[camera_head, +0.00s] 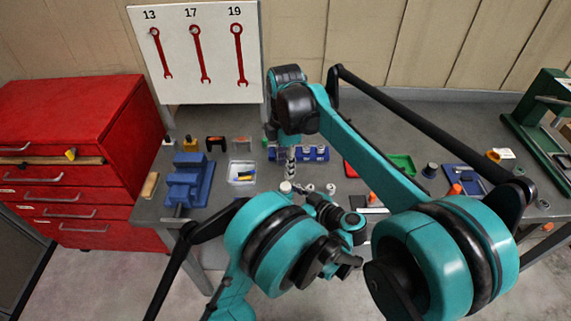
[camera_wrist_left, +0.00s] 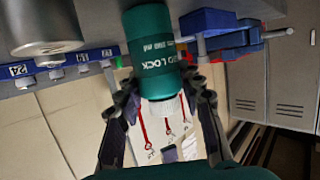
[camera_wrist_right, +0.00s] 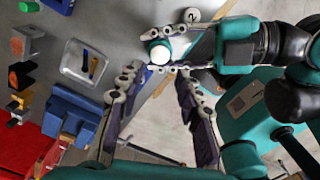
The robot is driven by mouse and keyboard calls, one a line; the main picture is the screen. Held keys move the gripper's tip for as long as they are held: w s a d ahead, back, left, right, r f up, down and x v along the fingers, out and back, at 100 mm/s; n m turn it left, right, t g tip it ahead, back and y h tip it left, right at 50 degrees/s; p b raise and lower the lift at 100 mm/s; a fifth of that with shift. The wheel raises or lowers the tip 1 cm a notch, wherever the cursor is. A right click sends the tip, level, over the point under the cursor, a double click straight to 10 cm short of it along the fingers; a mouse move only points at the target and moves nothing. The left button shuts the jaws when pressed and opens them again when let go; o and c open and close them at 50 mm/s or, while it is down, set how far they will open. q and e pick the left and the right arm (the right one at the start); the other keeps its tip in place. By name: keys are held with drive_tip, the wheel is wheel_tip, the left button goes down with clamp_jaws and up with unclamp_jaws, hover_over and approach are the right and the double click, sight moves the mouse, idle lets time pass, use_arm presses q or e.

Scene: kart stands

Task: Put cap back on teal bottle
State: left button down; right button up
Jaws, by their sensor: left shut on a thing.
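The teal bottle (camera_wrist_left: 152,62) is in my left gripper (camera_wrist_left: 160,84), whose fingers close on both sides of it in the left wrist view. Its printed label shows. A white end piece (camera_wrist_left: 162,110) sticks out of the bottle; I cannot tell whether it is the bare neck or a cap. In the right wrist view the white end (camera_wrist_right: 160,52) faces the camera, between and beyond the fingertips of my right gripper (camera_wrist_right: 158,82). Those fingers are spread with nothing visible between them. In the head view the right gripper (camera_head: 291,163) is just above the white end (camera_head: 285,187). No separate cap is clearly identifiable.
A blue vise (camera_head: 188,182) and a clear tray (camera_head: 242,173) stand left on the grey bench. A blue socket rail (camera_head: 315,153) lies behind the grippers. A green tray (camera_head: 402,164) and small parts are to the right. A red cabinet (camera_head: 75,130) stands far left.

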sight(286, 186)
drive_tip(key=shift+f, duration=3.95)
clamp_jaws()
